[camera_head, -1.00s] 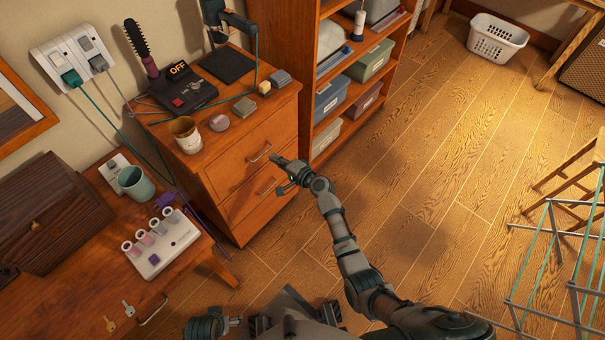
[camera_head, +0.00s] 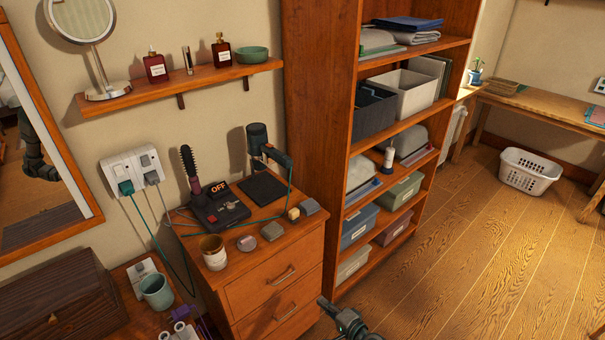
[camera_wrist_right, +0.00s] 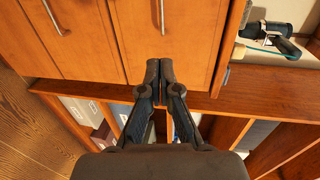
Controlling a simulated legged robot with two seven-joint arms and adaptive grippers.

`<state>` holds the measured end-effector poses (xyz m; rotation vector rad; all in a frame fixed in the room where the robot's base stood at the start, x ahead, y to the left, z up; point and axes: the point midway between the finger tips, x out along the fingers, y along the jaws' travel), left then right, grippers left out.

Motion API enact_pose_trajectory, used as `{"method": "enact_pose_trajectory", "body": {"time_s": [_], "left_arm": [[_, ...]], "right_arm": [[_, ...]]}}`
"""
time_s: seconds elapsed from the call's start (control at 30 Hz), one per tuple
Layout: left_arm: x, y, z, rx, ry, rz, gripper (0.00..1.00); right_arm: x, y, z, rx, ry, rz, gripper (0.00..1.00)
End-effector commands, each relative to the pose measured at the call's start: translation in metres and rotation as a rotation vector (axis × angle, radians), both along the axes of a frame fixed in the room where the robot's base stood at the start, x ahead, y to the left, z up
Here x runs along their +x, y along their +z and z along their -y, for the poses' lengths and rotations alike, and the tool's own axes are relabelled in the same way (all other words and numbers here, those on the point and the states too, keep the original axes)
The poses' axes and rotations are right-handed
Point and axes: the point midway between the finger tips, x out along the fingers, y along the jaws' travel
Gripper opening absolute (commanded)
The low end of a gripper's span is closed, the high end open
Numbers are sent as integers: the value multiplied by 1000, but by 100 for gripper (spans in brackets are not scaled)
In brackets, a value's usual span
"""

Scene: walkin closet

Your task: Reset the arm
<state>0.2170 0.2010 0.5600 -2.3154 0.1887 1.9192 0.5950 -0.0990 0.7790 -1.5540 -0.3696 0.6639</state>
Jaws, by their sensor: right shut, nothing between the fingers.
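My right gripper (camera_head: 338,314) shows at the bottom edge of the head view, in front of the wooden drawer cabinet (camera_head: 275,262) and a little to its right. In the right wrist view my right gripper (camera_wrist_right: 160,66) is shut, its two fingers together with nothing between them. The cabinet's drawer fronts (camera_wrist_right: 95,40) with metal handles lie beyond the fingertips; I cannot tell whether they touch. Most of the right arm is out of the head view. My left gripper is not in view.
A tall shelf unit (camera_head: 318,120) with boxes stands right of the cabinet. A white laundry basket (camera_head: 528,172) sits on the floor. The wooden floor (camera_head: 450,270) at right is clear.

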Motion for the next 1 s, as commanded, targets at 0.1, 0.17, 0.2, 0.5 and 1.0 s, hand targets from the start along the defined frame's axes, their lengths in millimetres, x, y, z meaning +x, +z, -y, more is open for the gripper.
{"method": "enact_pose_trajectory", "body": {"time_s": [0.1, 0.17, 0.2, 0.5, 1.0], "left_arm": [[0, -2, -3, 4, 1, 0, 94], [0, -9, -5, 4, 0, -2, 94], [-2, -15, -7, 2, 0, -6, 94], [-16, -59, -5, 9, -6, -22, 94], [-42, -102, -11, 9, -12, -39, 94]], "right_arm": [[-11, -19, -3, -60, 9, -19, 0], [-24, -42, -3, -135, 20, -42, 0], [-37, -63, -1, -203, 34, -61, 0], [-207, -236, 48, -841, 307, -247, 0], [-420, -324, 117, -1389, 820, -378, 0]]}}
